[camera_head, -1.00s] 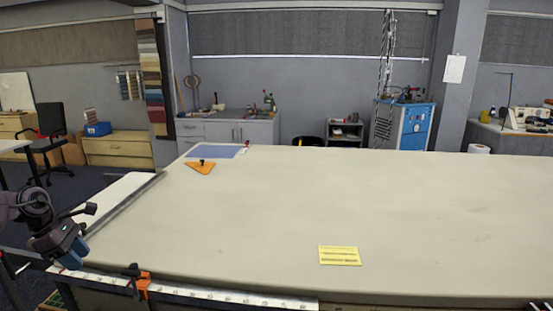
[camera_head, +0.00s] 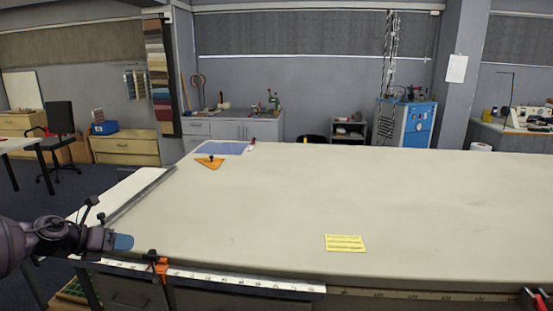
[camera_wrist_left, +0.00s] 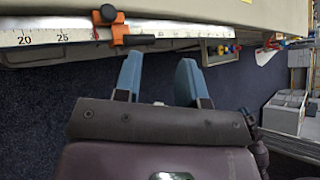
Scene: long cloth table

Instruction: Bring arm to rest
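My left gripper (camera_head: 122,241) shows at the lower left in the head view, with blue fingers. It is near the left front corner of the long cloth table (camera_head: 390,200). In the left wrist view the two blue fingers of the left gripper (camera_wrist_left: 159,70) stand apart with nothing between them. Dark floor and the table edge show beyond the gap. My right gripper is not in view.
An orange clamp (camera_head: 161,270) sits on the front table edge beside the ruler strip (camera_head: 230,283), close to my left gripper. A red clamp (camera_head: 536,299) is at the lower right.

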